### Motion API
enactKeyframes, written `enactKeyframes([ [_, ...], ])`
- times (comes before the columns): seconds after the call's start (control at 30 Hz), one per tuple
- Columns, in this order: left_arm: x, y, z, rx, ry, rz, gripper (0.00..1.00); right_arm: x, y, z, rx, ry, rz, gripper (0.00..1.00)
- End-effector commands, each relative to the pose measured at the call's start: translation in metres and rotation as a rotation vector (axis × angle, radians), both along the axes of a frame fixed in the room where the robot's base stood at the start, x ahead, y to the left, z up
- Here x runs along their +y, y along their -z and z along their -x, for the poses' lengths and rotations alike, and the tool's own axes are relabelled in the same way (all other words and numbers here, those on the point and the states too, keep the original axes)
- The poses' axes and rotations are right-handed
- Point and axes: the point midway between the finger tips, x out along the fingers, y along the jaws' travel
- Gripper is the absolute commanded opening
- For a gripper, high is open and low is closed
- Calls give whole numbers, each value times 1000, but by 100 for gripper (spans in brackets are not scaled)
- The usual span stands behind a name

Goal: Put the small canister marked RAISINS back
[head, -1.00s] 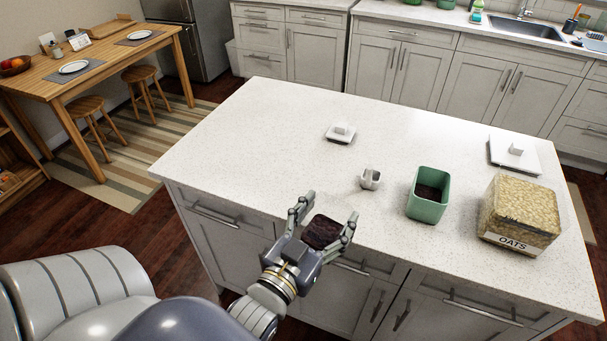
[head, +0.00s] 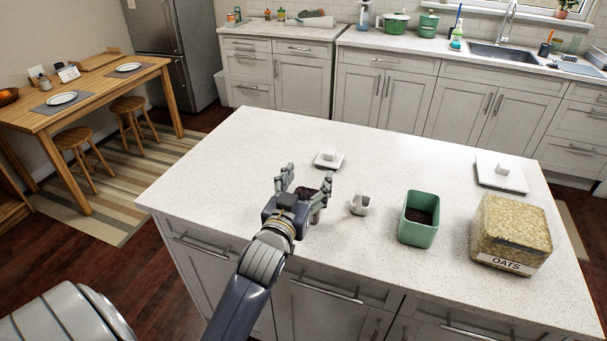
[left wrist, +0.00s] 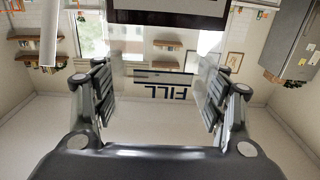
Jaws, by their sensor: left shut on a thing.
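My left gripper (head: 304,184) is shut on a small clear canister with dark contents (head: 307,193), near the front edge of the white island, left of the middle. My fingers hide most of it in the head view. In the left wrist view the gripper (left wrist: 158,88) has a finger on each side of the clear wall, which bears an upside-down FILL mark (left wrist: 165,92). The dark contents (left wrist: 170,14) show at the top there. No RAISINS label can be read. A small square white lid (head: 329,160) lies on the island just beyond the gripper. My right gripper is out of view.
A larger white lid (head: 502,178) lies behind the oats. The island's left part is clear.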

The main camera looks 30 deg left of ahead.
Motion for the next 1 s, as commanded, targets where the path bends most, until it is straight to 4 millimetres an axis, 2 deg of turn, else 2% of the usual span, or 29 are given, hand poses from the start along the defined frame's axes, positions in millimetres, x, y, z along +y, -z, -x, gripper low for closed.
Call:
enactKeyframes([
  [0.03, 8, -3, -11, -2, 1, -6, 14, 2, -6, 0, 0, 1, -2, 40],
  [0.2, 33, 0, -40, -4, 0, -4, 14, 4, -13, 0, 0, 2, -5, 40],
  [0.33, 44, 3, -53, -4, 1, -3, 14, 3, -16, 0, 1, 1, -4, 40],
  [0.47, 49, 6, -59, -4, 1, -1, 14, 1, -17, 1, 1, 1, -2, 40],
  [0.77, 49, 39, -59, -2, 1, 0, 14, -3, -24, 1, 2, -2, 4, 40],
  [1.0, 48, 41, -59, -4, 1, -1, 14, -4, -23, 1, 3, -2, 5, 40],
])
